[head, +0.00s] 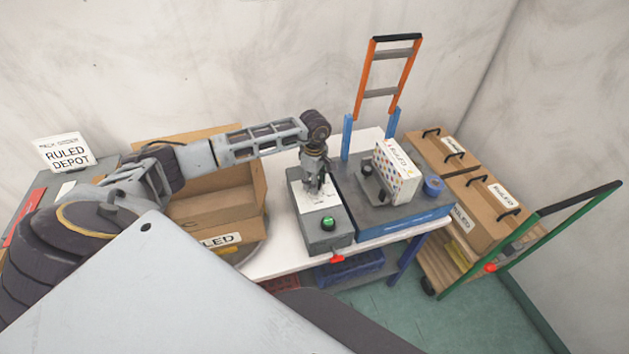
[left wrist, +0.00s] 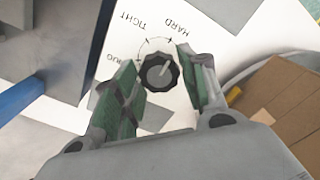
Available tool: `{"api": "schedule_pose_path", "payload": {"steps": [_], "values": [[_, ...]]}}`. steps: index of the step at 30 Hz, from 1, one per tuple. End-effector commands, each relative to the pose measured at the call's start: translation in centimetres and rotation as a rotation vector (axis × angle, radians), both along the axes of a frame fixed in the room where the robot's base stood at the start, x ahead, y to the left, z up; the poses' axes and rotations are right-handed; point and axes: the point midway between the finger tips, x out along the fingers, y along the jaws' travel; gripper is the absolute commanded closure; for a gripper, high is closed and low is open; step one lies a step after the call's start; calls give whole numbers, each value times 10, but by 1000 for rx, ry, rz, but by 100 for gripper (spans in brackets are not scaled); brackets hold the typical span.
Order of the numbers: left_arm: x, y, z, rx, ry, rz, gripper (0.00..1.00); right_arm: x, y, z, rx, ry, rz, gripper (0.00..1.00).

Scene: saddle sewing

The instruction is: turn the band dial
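The band dial (left wrist: 159,72) is a small dark knurled knob on a white printed plate (left wrist: 205,28). Words around its scale arc read upside down: HARD, TIGHT and a partly hidden one ending in UG. A pale mark on the knob points to the upper right in the left wrist view, roughly toward HARD. My left gripper (left wrist: 157,57) is open, its green-padded fingers on either side of the knob, with a gap at least on the right. In the head view my left gripper (head: 317,184) is over the grey control box (head: 327,241) and hides the knob.
The box has a green-lit button (head: 328,223) in front. A blue-based machine (head: 405,226) with a dotted carton (head: 398,172) and blue tape roll (head: 433,186) stands right. An open cardboard box (head: 210,222) is left. A green-framed cart (head: 541,240) carries cartons.

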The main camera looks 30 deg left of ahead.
Motion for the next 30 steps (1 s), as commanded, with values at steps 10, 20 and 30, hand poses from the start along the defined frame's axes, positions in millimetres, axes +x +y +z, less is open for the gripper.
{"api": "schedule_pose_path", "payload": {"steps": [10, 20, 30], "values": [[0, 0, 0, 0, -1, 4, 86, 0, 3, 0, 3, 1, -2, 100], [0, 1, 0, 1, -2, 74, 86, 0, 6, -7, 6, 0, -2, 100], [0, 1, -1, 1, -3, 272, 86, 0, 5, -22, 5, 0, -2, 100]]}}
